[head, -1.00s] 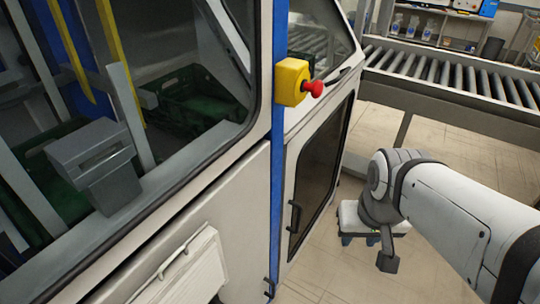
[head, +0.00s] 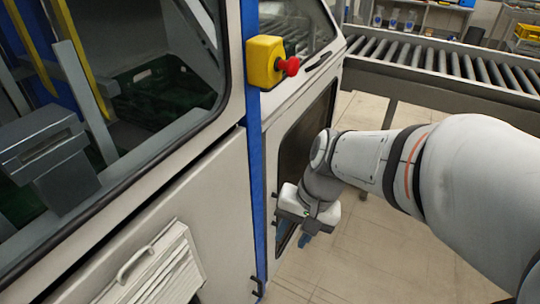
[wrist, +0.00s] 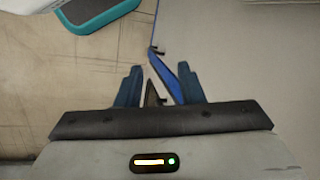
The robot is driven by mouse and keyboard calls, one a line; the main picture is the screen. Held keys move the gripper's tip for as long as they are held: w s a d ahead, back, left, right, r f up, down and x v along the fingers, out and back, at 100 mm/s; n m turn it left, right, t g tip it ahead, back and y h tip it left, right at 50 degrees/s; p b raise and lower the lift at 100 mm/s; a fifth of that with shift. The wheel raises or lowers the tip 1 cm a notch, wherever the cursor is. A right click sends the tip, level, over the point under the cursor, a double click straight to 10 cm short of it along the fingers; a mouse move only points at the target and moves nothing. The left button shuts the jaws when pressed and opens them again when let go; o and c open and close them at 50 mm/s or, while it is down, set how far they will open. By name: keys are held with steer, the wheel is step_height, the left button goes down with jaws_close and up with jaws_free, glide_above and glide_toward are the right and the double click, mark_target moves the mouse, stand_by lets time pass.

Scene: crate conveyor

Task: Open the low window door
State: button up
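The low window door (head: 312,112) is a pale panel with a dark window, right of the blue post (head: 250,130) in the head view. My arm and gripper (head: 304,240) cover its lower part. The door looks closed, and its handle is hidden there. In the wrist view, the blue fingers of my gripper (wrist: 155,88) are apart. A small dark piece (wrist: 152,95) shows between them; I cannot tell whether it is the handle or whether anything touches it.
A yellow box with a red button (head: 268,62) sits on the blue post above the door's left side. A roller conveyor (head: 440,62) runs at the back right. A white panel with a handle (head: 160,270) is at lower left. The tiled floor (head: 365,250) is clear.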

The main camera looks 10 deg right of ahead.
steer(key=w+a+f+m+t+y+b, duration=0.1)
steer(key=w+a+f+m+y+b, duration=0.1)
steer(key=w+f+m+y+b, duration=0.45)
steer(key=w+a+f+m+y+b, duration=0.1)
steer(key=w+f+m+y+b, duration=0.2)
steer(key=f, duration=0.6)
steer(key=w+d+f+m+t+b, duration=1.1)
steer(key=w+f+m+t, duration=0.2)
steer(key=f+m, duration=0.15)
steer(key=shift+h, duration=0.45)
steer(key=b+x, duration=0.1)
steer(key=x, duration=0.6)
steer(key=shift+w+d+f+b, duration=0.1)
steer(key=shift+d+f+b, duration=0.1)
steer(key=shift+b, duration=0.15)
steer(key=shift+c, duration=0.2)
steer(key=shift+a, duration=0.1)
jaws_close()
